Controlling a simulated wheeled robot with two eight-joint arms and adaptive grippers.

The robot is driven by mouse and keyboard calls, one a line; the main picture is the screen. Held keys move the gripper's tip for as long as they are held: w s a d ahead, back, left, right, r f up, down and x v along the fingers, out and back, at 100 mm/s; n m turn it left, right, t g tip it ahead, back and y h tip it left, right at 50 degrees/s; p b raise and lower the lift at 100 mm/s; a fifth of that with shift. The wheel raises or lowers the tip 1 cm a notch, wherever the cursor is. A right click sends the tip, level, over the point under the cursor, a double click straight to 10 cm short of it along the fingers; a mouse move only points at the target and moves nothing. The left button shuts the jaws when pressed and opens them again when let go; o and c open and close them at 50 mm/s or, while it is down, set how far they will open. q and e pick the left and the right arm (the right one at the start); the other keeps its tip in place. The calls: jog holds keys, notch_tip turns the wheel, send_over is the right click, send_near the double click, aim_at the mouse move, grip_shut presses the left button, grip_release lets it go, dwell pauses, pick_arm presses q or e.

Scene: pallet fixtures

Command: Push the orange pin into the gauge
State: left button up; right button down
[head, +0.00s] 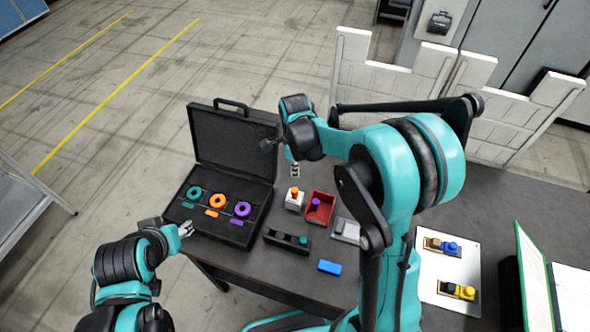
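The orange pin (295,190) stands upright at the top of a small white-grey block (294,202), which looks like the gauge. How deep the pin sits is too small to tell. My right gripper (295,174) points down just above the pin, apart from it as far as I can see. Its fingers look close together with nothing between them. My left gripper (186,229) is by the front left edge of the black case, away from the pin; its fingers are too small to read.
The open black case (232,170) holds teal, orange and purple rings. Right of the block are a red bin (320,208) with a purple pin and a grey box (346,230). A black holder (287,240) and a blue block (329,267) lie in front.

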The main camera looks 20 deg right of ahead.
aim_at(295, 190)
jog(key=shift+f+b, duration=2.85)
jog(key=shift+f, duration=0.5)
jog(key=shift+f, duration=0.1)
jog(key=shift+f+b, duration=0.75)
